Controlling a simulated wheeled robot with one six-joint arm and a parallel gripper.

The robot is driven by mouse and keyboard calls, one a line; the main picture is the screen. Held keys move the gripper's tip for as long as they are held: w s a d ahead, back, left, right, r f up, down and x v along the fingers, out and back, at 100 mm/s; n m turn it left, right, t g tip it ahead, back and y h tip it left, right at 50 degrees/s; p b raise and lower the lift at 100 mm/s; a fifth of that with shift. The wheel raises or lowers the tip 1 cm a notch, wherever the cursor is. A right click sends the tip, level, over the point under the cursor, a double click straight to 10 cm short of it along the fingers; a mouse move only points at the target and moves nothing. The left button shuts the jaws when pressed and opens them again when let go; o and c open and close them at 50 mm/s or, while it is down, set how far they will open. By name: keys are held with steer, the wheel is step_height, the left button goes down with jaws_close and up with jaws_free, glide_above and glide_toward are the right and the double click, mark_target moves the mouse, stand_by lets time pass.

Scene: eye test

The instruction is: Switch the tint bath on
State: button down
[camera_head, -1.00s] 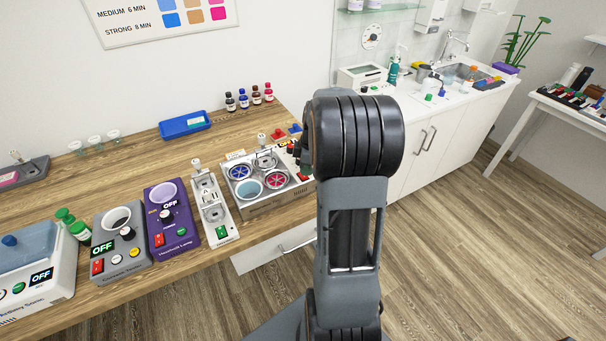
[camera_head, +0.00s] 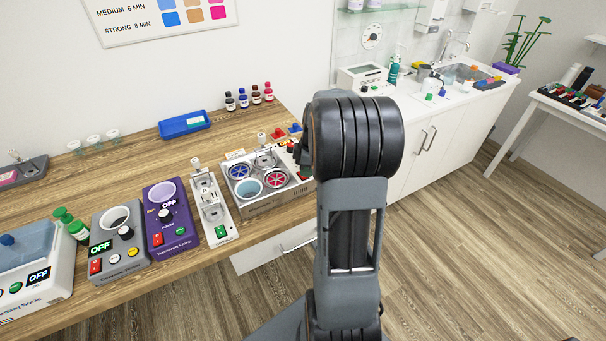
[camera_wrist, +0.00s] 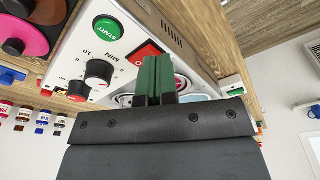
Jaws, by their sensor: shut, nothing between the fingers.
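The tint bath (camera_head: 262,206) is a pale metal box with several round wells, at the right end of the wooden bench in the head view. In the wrist view its panel (camera_wrist: 75,75) carries a green START button (camera_wrist: 107,27), a black minute knob (camera_wrist: 98,73) and a red switch (camera_wrist: 146,52). My gripper (camera_wrist: 158,62) is shut and empty. Its green fingertips overlap the lower right part of the red switch; I cannot tell whether they touch it. In the head view my gripper (camera_head: 304,158) is at the bath's right end, partly hidden by my arm.
Left of the bath stand a white and grey device (camera_head: 213,210), a purple lamp unit (camera_head: 168,225) and a grey unit reading OFF (camera_head: 119,245). Small bottles (camera_head: 243,99) and a blue tray (camera_head: 185,124) are behind. Red and blue pieces (camera_head: 278,134) lie near the bath's far side.

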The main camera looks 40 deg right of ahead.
mark_target(307, 180)
steer(key=shift+f+b, duration=0.55)
steer(key=shift+f, duration=0.2)
steer(key=shift+r, duration=0.2)
step_height(307, 180, up, 7)
steer(key=p, duration=0.4)
steer(key=shift+p, duration=0.4)
steer(key=shift+f, duration=0.15)
stand_by(0.4)
